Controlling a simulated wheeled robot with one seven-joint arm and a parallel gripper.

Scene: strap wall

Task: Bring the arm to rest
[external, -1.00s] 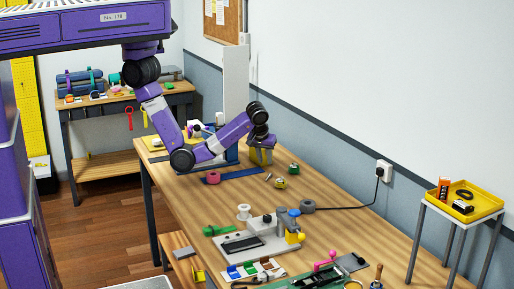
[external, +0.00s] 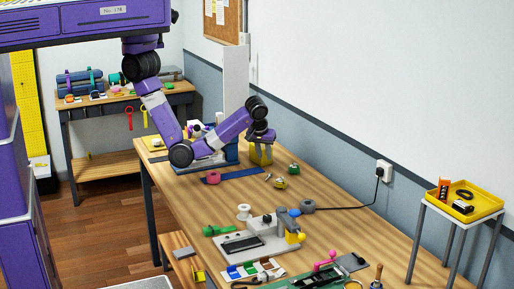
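My purple and black arm reaches down from the upper left and bends up over the far part of the long wooden table (external: 330,215). My gripper (external: 263,138) hangs from the dark wrist near the wall, just above a yellow block-like thing (external: 261,154) on the table. The fingers are too small and too hidden to show whether they are open or shut, or whether they touch the yellow thing.
A blue strip (external: 235,175) and a red roll (external: 214,178) lie below my forearm. A grey fixture (external: 255,240), several spools and a power cable fill the middle. A yellow tray (external: 470,203) stands on a stool at right. A second bench (external: 125,95) is behind.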

